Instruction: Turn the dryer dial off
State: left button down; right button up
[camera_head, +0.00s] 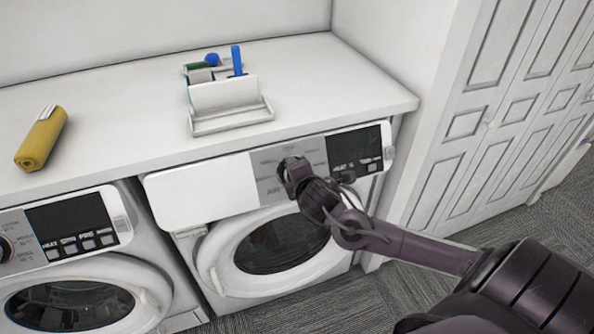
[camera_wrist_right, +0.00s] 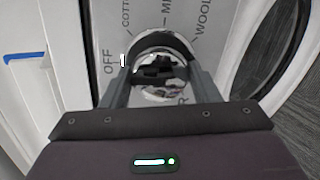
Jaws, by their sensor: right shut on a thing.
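The dryer (camera_head: 200,193) is the right-hand white front-loader under the counter in the head view. Its dial (camera_wrist_right: 160,40) has a dark rim and a shiny face in the right wrist view. A small white mark shows at its left side, close to the word OFF. Other labels, such as WOOL, sit around it. My right gripper (camera_wrist_right: 158,78) is shut on the dial, with one finger on each side. In the head view, my right gripper (camera_head: 292,172) covers the dial at the control panel. My left gripper is not in view.
Another front-loader (camera_head: 75,305) stands on the left with its own dial and display. The white counter (camera_head: 330,75) above holds a caddy (camera_head: 235,118) with bottles and a yellow rolled towel (camera_head: 42,138). Panelled doors (camera_head: 480,130) stand to the right. Grey carpet is clear in front.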

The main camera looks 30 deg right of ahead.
dwell(0.3)
jog(key=o, duration=1)
jog(key=shift+b+v, duration=1)
jog(key=shift+v, duration=2.9)
